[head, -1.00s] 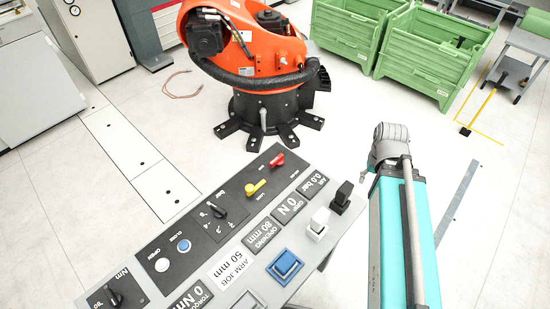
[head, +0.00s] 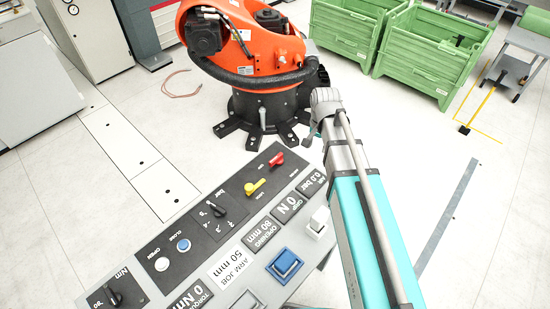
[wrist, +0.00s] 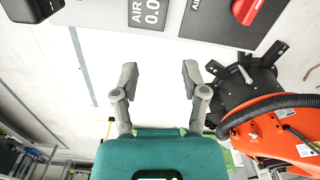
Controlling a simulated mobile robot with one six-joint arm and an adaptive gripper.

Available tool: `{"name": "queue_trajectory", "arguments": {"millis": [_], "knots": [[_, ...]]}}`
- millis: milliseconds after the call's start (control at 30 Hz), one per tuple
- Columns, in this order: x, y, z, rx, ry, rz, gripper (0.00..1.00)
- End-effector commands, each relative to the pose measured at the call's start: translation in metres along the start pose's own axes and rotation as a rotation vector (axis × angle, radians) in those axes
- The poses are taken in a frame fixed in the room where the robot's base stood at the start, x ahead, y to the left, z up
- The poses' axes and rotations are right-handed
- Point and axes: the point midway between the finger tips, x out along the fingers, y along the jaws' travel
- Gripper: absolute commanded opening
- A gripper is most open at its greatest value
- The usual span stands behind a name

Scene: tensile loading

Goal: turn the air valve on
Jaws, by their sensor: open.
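The red valve handle (head: 277,159) is at the far end of the black control strip on the grey panel. It also shows at the top edge of the wrist view (wrist: 248,8), partly cut off, beside a partly visible label starting "AI". The air readout (head: 313,183) shows 0.0 bar. My gripper (wrist: 160,75) is open and empty, its two fingers apart over the gap beyond the panel edge. The red handle lies up and to the right of the fingers in the wrist view, not touching them. In the head view my arm's end is to the right of the handle.
A yellow handle (head: 254,187) sits near the red one. A white block (head: 319,222) and a blue block (head: 285,264) stand on the panel. An orange robot (head: 250,50) stands beyond the panel. Green crates (head: 430,60) are at the back right.

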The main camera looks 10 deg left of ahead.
Motion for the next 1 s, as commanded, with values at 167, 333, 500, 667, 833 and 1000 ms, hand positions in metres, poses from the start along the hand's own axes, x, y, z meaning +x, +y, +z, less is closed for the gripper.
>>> {"name": "queue_trajectory", "arguments": {"millis": [167,333,500,667,833,1000], "knots": [[0.0,-0.077,0.002,0.095,0.0,0.0,0.57],[0.0,-0.124,0.012,0.166,0.0,0.0,0.57],[0.0,-0.144,0.018,0.202,0.0,0.0,0.57],[0.0,-0.148,0.02,0.21,0.0,0.0,0.57],[0.0,-0.147,0.02,0.209,0.0,0.0,0.57],[0.001,-0.147,0.021,0.208,0.0,0.0,0.57]]}}
